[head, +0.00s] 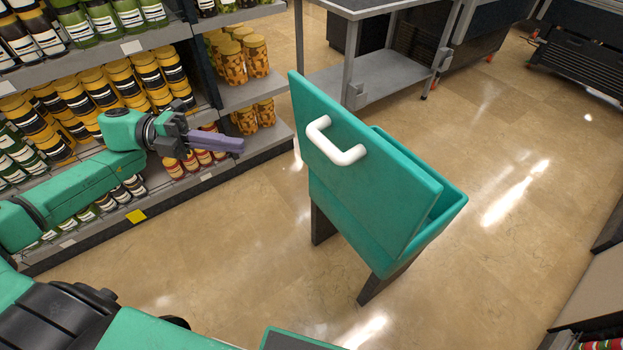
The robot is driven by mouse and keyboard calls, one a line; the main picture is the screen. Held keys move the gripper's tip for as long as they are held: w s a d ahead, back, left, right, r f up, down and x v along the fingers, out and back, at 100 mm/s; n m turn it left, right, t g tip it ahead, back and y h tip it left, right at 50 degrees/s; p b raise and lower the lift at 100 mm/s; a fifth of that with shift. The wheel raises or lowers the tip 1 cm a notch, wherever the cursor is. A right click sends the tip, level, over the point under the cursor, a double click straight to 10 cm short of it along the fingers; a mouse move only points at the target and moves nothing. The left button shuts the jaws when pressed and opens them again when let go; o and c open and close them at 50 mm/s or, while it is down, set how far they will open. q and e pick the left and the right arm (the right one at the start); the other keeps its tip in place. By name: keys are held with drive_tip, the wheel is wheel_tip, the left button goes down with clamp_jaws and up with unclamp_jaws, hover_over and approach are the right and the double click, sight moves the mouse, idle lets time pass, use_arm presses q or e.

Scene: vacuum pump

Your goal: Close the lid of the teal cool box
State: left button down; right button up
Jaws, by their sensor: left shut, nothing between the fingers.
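The teal cool box (447,222) stands on dark legs on the floor, right of the picture's middle. Its lid (385,197) is raised and leans steeply up on the side toward me, with a white handle (338,155) on its outer face. Part of the box's inner wall shows behind the lid; most of the inside is hidden. My left gripper (240,146) is shut and empty, left of the lid and apart from it, in front of the shelves. My right gripper is not in the picture.
Shelves (262,140) with several jars run along the left, close behind my left arm. A grey metal table (375,78) stands behind the box. The tiled floor is clear to the right of the box and between box and shelves.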

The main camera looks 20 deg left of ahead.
use_arm(q)
approach(324, 149)
drive_tip(key=s+d, duration=0.2)
drive_tip(key=d, duration=0.2)
drive_tip(key=shift+w+d+f, duration=0.1)
drive_tip(key=shift+w+d, duration=0.25)
drive_tip(key=shift+w, duration=0.2)
drive_tip(key=shift+w+d+f, duration=0.1)
drive_tip(key=shift+w+d, duration=0.25)
drive_tip(key=shift+w, duration=0.25)
drive_tip(key=shift+w+d+f, duration=0.1)
drive_tip(key=shift+w+d, duration=0.1)
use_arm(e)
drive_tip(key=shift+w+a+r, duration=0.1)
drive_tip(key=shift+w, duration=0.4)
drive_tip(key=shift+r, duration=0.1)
